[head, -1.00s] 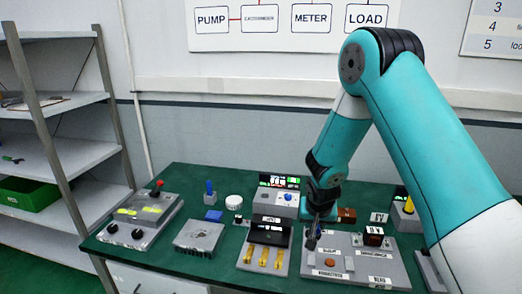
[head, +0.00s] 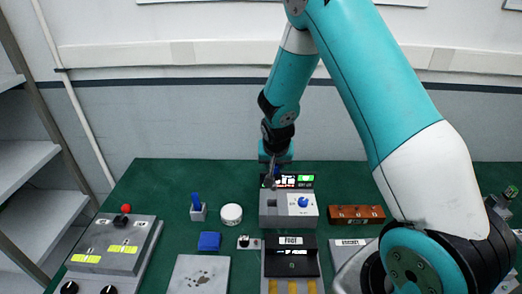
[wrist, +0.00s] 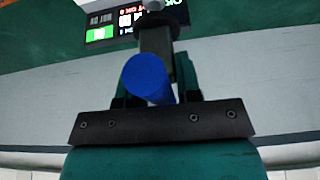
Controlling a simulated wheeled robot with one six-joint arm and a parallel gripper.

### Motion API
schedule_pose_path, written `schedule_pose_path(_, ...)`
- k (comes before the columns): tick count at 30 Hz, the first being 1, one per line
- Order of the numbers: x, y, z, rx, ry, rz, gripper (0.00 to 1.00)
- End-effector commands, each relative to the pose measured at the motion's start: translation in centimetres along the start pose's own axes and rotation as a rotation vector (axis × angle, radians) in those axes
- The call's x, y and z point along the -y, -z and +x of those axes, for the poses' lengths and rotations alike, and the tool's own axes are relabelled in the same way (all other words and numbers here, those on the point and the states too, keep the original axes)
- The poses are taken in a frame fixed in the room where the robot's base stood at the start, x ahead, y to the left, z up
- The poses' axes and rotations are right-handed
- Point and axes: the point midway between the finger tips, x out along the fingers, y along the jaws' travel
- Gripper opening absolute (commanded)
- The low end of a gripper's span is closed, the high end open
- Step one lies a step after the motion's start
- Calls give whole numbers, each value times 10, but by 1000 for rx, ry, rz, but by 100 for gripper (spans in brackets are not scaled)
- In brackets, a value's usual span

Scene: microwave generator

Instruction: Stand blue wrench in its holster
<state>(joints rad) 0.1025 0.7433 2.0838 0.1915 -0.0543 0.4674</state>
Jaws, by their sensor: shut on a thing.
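My gripper (head: 272,172) is at the back of the bench, in front of the small lit display, above the grey box with the blue knob. In the wrist view it is shut on a blue round handle (wrist: 148,80) with a grey part beyond it, which I take for the blue wrench. In the head view the held tool is small and dark, and its blue part is hard to make out. I cannot identify the holster with certainty. A separate upright blue stick (head: 197,201) stands in a small grey base on the left.
The grey box (head: 268,214) with a blue knob (head: 303,201) is below my gripper. A white round cap (head: 231,214), a blue block (head: 209,241) and a brown block (head: 356,214) stand nearby. A grey panel (head: 112,243) is at left.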

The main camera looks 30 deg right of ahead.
Motion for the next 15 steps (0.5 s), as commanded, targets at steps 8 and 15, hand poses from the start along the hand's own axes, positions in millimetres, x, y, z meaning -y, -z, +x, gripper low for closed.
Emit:
schedule_pose_path(8, 2, -3, 6, -1, 1, -2, 3)
schedule_pose_path(15, 2, -9, 20, -1, 1, -2, 3)
